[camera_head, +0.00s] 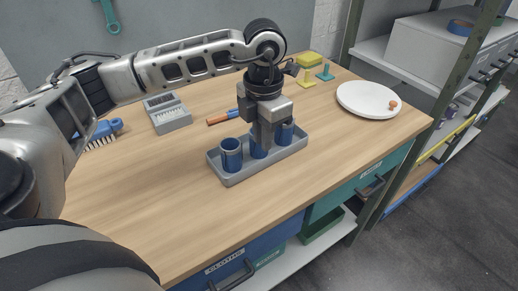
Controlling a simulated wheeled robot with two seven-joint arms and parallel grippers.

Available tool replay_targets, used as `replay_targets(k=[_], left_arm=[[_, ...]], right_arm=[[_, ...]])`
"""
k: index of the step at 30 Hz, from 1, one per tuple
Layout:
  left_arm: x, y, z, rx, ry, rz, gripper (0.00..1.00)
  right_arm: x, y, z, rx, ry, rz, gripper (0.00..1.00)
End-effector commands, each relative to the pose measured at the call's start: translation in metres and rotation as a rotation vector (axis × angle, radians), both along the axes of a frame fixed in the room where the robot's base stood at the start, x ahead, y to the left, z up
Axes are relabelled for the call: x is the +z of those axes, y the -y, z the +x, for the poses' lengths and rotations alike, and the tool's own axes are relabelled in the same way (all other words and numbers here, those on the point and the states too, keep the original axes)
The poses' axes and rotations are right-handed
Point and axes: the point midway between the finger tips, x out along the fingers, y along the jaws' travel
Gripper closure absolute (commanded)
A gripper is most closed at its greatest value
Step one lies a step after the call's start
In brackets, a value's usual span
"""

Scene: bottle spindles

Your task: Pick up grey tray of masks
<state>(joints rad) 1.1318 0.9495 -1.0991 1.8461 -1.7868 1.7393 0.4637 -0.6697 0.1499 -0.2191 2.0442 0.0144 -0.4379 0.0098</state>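A shallow grey tray (275,164) stands on the wooden table. It holds blue open-topped cylinders in a row: one (231,155) at the left end, one (258,150) in the middle and one (287,131) at the right. I see no masks in it. My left gripper (263,142) points down over the tray at the middle cylinder, which it partly hides. Its fingers overlap the cylinder and the tray's far side, so whether they are apart or closed is unclear. The tray rests on the tabletop. My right gripper is not in view.
A pen-like orange and blue tool (220,118) lies behind the tray. A grey box (170,118) and blue brush (103,131) are at the left, a white round plate (365,97) at the right. The table front (180,215) is clear. Shelving (440,60) stands at the right.

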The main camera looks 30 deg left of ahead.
Motion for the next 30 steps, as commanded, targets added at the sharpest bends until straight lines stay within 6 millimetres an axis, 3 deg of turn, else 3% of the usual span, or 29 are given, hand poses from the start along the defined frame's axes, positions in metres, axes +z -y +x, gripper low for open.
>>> replay_targets(k=[15,22,24,30], left_arm=[[-0.055,0.002,-0.003,0.001,-0.001,-0.001,0.85],[-0.056,0.003,-0.003,0.000,-0.001,-0.002,0.85],[-0.056,0.003,-0.003,0.000,-0.001,-0.002,1.00],[-0.055,0.003,-0.003,0.000,0.002,-0.002,1.00]], right_arm=[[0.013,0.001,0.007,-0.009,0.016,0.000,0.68],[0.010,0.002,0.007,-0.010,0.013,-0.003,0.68],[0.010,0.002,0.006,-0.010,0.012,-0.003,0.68],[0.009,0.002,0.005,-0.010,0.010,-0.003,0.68]])
